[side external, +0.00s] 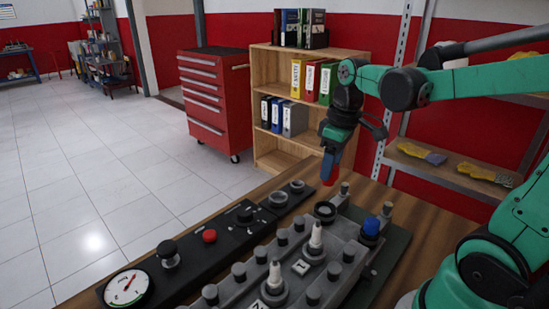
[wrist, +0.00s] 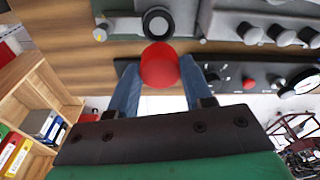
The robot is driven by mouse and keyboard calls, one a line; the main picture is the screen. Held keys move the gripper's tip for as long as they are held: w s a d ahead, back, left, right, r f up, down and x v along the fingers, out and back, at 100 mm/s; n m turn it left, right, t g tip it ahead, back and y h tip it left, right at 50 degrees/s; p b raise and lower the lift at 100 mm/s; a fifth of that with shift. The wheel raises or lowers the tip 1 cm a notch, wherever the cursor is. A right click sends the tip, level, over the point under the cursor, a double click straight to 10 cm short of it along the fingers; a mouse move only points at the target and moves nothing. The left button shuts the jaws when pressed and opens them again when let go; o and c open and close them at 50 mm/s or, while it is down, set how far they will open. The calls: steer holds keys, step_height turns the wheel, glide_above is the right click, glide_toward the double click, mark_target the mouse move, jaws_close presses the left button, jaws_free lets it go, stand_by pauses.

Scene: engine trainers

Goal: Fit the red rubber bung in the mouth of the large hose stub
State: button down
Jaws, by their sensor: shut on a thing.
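The red rubber bung (side external: 328,181) is held between the blue fingertips of my gripper (side external: 331,165), pointing downward. In the wrist view the bung (wrist: 159,65) shows as a red disc between the two blue fingers. The large hose stub (side external: 325,211) looks like a dark upright ring with an open mouth at the far end of the grey engine block. In the wrist view the stub (wrist: 158,23) sits just above the bung in the picture, its mouth uncovered. The bung is above the stub and apart from it.
A blue-capped stub (side external: 371,226) and small metal posts stand near the hose stub. The engine block (side external: 238,289) carries several plugs. A black panel (side external: 187,257) with a gauge (side external: 126,287) and red button lies alongside. A bookshelf (side external: 262,80) stands behind the bench.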

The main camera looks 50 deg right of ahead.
mark_target(329, 184)
steer(key=shift+f, duration=2.65)
steer(key=shift+f, duration=0.95)
stand_by(0.4)
jaws_free()
steer(key=shift+r, duration=3.55)
steer(key=a+t, duration=0.2)
steer(key=a, duration=0.1)
steer(key=a+m+t, duration=0.1)
steer(key=a+t, duration=0.1)
steer(key=a, duration=0.1)
steer(key=a+m+t, duration=0.1)
steer(key=a, duration=0.2)
steer(key=shift+s+a+f+t, duration=0.1)
steer(key=shift+s+a+t, duration=0.2)
steer(key=shift+s+t, duration=0.1)
